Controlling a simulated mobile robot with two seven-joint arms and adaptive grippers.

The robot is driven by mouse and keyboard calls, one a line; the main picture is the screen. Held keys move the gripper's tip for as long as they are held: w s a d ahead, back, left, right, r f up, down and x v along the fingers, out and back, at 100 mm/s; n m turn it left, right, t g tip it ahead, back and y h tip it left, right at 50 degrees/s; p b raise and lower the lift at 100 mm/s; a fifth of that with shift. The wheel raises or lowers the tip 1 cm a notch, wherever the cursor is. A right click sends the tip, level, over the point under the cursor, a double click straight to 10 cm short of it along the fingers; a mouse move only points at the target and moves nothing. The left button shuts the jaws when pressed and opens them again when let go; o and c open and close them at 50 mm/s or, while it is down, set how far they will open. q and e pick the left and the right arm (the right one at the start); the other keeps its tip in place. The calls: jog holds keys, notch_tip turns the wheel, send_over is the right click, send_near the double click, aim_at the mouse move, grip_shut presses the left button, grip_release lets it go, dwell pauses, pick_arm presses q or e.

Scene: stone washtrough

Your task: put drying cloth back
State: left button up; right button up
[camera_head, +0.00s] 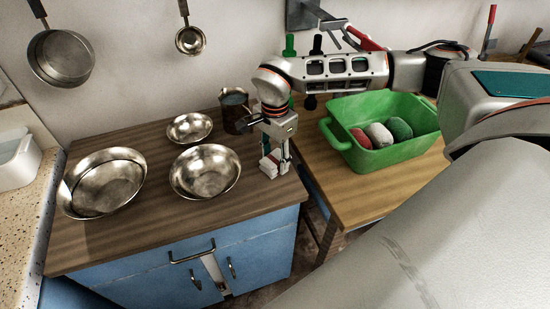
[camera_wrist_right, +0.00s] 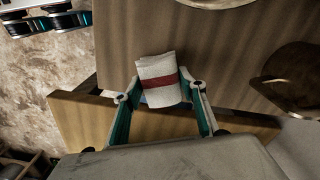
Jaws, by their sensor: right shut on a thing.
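The drying cloth (camera_head: 268,166) is a small folded white cloth with a red stripe, which shows clearly in the right wrist view (camera_wrist_right: 160,72). My right gripper (camera_head: 276,157) points down and is shut on it, with a finger at each side of the cloth in the right wrist view (camera_wrist_right: 160,95). The cloth is at the right edge of the brown wooden counter (camera_head: 215,222); I cannot tell whether it touches the top. My left gripper is not in view.
Metal bowls (camera_head: 205,172) and a dark jug (camera_head: 235,108) stand left of my gripper. A green tub (camera_head: 382,160) with red, white and green rounded items stands on the wooden table (camera_head: 350,205) at right. A gap separates counter and table. Pans (camera_head: 61,57) hang on the wall.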

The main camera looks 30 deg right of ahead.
aim_at(275, 158)
jog(key=shift+f, duration=0.15)
jog(key=o, duration=1)
notch_tip(275, 158, up, 12)
jog(key=shift+r, duration=0.15)
dwell(0.5)
